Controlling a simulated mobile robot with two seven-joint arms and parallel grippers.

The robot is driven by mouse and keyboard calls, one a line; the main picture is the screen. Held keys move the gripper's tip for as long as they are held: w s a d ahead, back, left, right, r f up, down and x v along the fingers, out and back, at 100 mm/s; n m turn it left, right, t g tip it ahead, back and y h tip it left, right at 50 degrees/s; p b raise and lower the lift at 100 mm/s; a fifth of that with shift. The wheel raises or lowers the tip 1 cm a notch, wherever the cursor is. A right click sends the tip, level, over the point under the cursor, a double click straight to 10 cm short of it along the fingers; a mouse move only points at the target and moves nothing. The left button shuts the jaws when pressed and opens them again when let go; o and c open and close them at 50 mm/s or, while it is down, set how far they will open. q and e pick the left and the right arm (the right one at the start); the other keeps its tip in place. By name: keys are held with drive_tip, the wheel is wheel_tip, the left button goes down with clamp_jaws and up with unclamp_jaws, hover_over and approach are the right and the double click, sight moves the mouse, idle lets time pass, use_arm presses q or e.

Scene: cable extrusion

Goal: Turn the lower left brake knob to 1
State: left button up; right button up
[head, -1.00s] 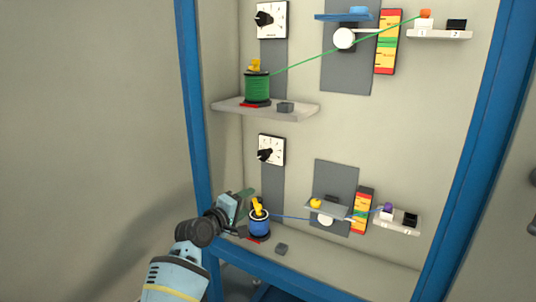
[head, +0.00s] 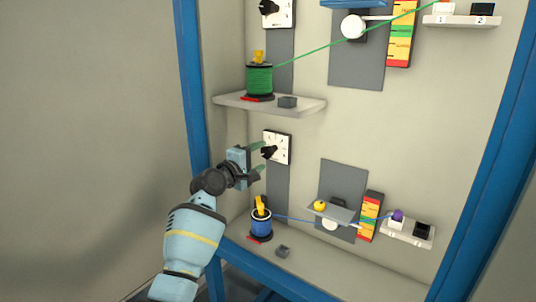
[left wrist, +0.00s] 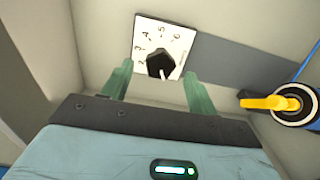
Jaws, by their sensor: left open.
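The lower left brake knob (head: 269,152) is black and sits on a white numbered dial plate (head: 283,147) on the back wall. In the left wrist view the knob (left wrist: 160,64) shows with its white pointer mark toward the bottom of the picture; some of the dial's numbers are hidden behind it. My left gripper (head: 257,158) is open. Its green fingers (left wrist: 158,90) stand on either side of the knob's line, apart from it, with the knob a little beyond the fingertips. My right gripper is not in view.
Below the dial stands a blue spool (head: 261,222) with a yellow top piece and a blue cable running right. A shelf (head: 310,107) with a green spool (head: 259,80) is above. The blue frame post (head: 190,90) is close left of my arm.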

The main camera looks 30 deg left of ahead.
sight(265, 153)
use_arm(q)
drive_tip(key=shift+w+d+b, duration=0.2)
drive_tip(key=shift+w+b, duration=0.05)
drive_tip(key=shift+w, duration=0.95)
drive_tip(key=shift+w+d+b, duration=0.2)
drive_tip(key=shift+w+b, duration=0.05)
drive_tip(key=shift+w, duration=0.95)
drive_tip(key=c, duration=0.9)
